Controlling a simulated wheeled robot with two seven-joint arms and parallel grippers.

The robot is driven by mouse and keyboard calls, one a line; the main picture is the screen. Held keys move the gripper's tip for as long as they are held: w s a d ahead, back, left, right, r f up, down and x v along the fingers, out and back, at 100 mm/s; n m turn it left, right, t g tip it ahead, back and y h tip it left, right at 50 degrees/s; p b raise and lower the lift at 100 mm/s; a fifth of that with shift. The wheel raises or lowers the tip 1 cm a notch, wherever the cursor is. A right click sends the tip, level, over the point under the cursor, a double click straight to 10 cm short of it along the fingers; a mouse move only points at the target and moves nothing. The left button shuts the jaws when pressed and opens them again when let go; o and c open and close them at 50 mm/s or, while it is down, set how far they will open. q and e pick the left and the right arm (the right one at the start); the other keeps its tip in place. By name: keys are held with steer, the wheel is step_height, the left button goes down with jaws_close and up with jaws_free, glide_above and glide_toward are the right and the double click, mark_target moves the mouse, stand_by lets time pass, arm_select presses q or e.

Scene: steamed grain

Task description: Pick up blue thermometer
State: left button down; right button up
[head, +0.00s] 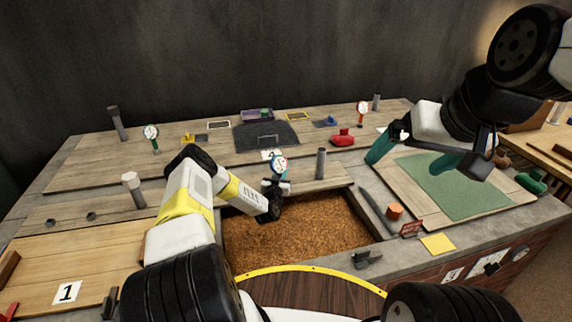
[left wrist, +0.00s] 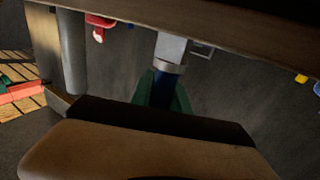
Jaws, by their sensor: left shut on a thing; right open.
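The blue thermometer (head: 279,164) has a round white dial with a blue rim and stands above the near part of the worktop, at the back edge of the grain bed. My left gripper (head: 283,181) is at its stem, just below the dial, and shut on it. In the left wrist view the stem (left wrist: 171,49), silver with a dark blue part, sits between the green fingers (left wrist: 163,92). The thermometer's lower end is hidden in the head view. My right gripper (head: 406,164) is open and empty, raised over the green mat at the right.
The brown grain bed (head: 300,235) lies in front. A grey post (head: 321,163) stands close right of the thermometer. A green-rimmed thermometer (head: 151,132) and an orange-rimmed one (head: 362,108) stand farther back. A red object (head: 342,139) lies behind. The green mat (head: 470,200) is clear.

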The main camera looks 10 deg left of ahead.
arm_select(q)
step_height(320, 180, up, 28)
stand_by(1.0)
step_height(320, 180, up, 25)
stand_by(1.7)
stand_by(0.3)
